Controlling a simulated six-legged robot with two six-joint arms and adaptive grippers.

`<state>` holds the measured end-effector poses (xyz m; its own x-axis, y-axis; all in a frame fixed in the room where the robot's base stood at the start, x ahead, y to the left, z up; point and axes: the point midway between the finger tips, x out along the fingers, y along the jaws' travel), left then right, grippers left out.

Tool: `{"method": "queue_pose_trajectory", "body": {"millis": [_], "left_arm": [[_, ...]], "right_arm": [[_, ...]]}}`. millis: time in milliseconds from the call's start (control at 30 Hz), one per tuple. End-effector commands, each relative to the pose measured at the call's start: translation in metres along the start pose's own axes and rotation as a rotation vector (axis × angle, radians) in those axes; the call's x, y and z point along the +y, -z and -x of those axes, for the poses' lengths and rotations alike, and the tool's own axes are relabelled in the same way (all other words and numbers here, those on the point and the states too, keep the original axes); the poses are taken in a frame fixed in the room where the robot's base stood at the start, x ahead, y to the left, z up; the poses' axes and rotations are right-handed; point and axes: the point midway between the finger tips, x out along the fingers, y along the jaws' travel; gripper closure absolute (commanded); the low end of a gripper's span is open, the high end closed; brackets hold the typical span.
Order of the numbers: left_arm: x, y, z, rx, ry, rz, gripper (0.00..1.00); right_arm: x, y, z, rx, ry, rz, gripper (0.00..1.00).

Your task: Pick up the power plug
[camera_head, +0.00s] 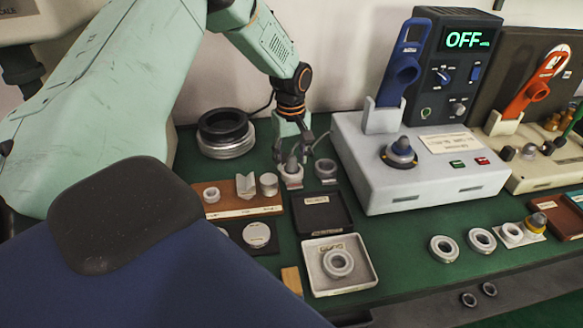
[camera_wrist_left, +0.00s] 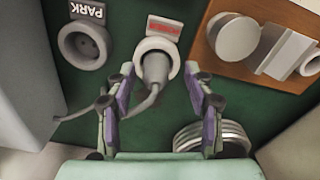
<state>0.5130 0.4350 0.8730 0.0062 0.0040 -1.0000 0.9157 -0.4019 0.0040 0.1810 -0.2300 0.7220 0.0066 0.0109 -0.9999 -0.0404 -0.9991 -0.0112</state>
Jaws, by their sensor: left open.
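The grey power plug (camera_wrist_left: 155,69) sits in a round light socket beside a red label, its cable curving down to the left in the left wrist view. In the head view the plug (camera_head: 291,164) stands upright in its socket (camera_head: 292,179). My left gripper (camera_head: 293,150) is just above it, pointing down. In the left wrist view my left gripper (camera_wrist_left: 159,71) is open, with one finger on each side of the plug and gaps showing between. An empty grey socket (camera_wrist_left: 85,44) with a PARK label is beside it; it also shows in the head view (camera_head: 326,170). My right gripper is out of view.
A wooden block with small parts (camera_head: 240,208) and a black tray (camera_head: 322,214) are close by. A white tray with a ring (camera_head: 337,263) lies in front. The grey control box (camera_head: 415,165) stands right. Stacked rings (camera_head: 226,133) lie behind left.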

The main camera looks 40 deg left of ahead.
Motion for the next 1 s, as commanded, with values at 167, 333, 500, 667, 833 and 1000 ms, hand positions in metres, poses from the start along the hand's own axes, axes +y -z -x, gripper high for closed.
{"method": "queue_pose_trajectory", "body": {"millis": [167, 333, 500, 667, 833, 1000], "left_arm": [[0.001, 0.0013, -0.0078, 0.001, -0.001, 0.001, 0.47], [0.0015, 0.0024, -0.0072, 0.001, -0.001, 0.0, 0.53], [0.0014, 0.0024, -0.0071, 0.0, -0.001, 0.001, 0.68], [0.0012, 0.0024, -0.0072, 0.0, 0.0, 0.001, 0.81], [0.0007, 0.0021, -0.0078, -0.001, 0.001, 0.001, 0.96], [0.0007, 0.0017, -0.008, -0.001, 0.001, 0.001, 1.0]], "right_arm": [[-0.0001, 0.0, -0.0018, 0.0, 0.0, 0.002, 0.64], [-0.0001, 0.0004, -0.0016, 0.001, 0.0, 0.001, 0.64], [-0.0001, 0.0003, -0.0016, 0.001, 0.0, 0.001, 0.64], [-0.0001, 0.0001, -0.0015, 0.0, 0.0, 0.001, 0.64], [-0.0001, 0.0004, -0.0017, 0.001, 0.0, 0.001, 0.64], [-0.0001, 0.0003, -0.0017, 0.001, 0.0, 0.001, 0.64]]}}
